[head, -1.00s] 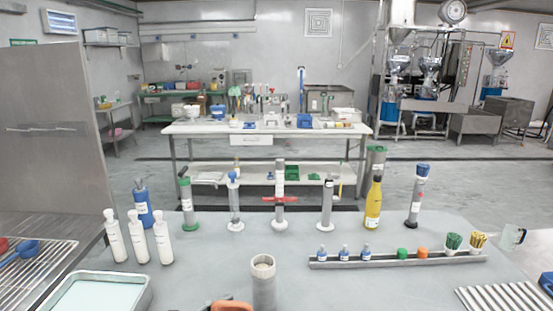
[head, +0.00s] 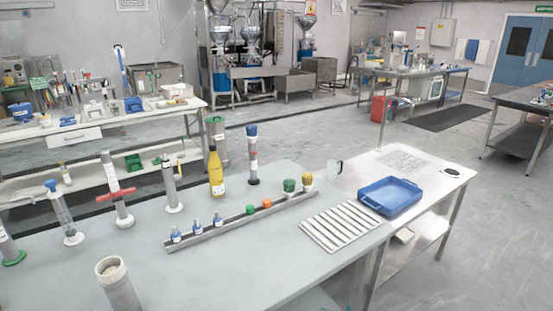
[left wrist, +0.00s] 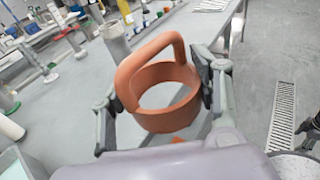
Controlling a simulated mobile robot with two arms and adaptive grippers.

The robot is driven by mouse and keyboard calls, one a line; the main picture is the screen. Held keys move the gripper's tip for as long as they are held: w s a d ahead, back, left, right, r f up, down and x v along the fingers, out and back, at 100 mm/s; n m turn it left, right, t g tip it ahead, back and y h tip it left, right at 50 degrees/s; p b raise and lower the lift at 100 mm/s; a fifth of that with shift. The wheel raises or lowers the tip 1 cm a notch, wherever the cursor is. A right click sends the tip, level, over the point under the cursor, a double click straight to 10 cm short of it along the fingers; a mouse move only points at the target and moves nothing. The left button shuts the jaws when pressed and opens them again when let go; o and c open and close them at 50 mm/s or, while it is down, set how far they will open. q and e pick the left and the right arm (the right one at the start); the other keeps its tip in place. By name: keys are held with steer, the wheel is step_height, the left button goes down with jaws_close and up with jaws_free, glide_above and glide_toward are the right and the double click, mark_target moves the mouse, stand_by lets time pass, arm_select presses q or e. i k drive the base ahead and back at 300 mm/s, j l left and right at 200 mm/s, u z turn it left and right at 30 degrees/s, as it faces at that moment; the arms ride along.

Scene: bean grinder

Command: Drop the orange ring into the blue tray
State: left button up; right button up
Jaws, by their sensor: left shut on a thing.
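The orange ring (left wrist: 168,120), a round band with a loop handle on top, is in the left wrist view. My left gripper (left wrist: 162,78) is shut on it, with one finger on each side, and holds it up above the grey table. Neither the ring nor my left gripper shows in the head view now. The blue tray (head: 390,194) is in the head view at the right, empty, on the light metal tabletop.
A slatted white rack (head: 340,226) lies left of the tray. A grey rail (head: 240,222) with small bottles and caps runs along the table. A grey cylinder (head: 119,288) stands at the front left.

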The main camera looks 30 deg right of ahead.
mark_target(386, 196)
steer(key=z, duration=1.9)
steer(key=i+l+z, duration=0.3)
steer(key=i, duration=0.35)
steer(key=i+l+z, duration=0.3)
steer(key=i, duration=0.35)
steer(key=i+l+z, duration=0.1)
steer(key=i+z, duration=0.2)
steer(key=i, duration=0.4)
steer(key=i+u, duration=0.35)
steer(key=i+l+u, duration=0.2)
steer(key=i+u, duration=0.15)
steer(key=i+l+u, duration=0.35)
steer(key=i, duration=0.15)
steer(key=i+u, duration=0.3)
steer(key=u, duration=0.15)
steer(key=i+l+u, duration=0.15)
steer(key=u, duration=0.3)
steer(key=i+l+u, duration=0.25)
steer(key=u, duration=0.2)
steer(key=i+l+u, duration=0.3)
steer(key=u, duration=0.15)
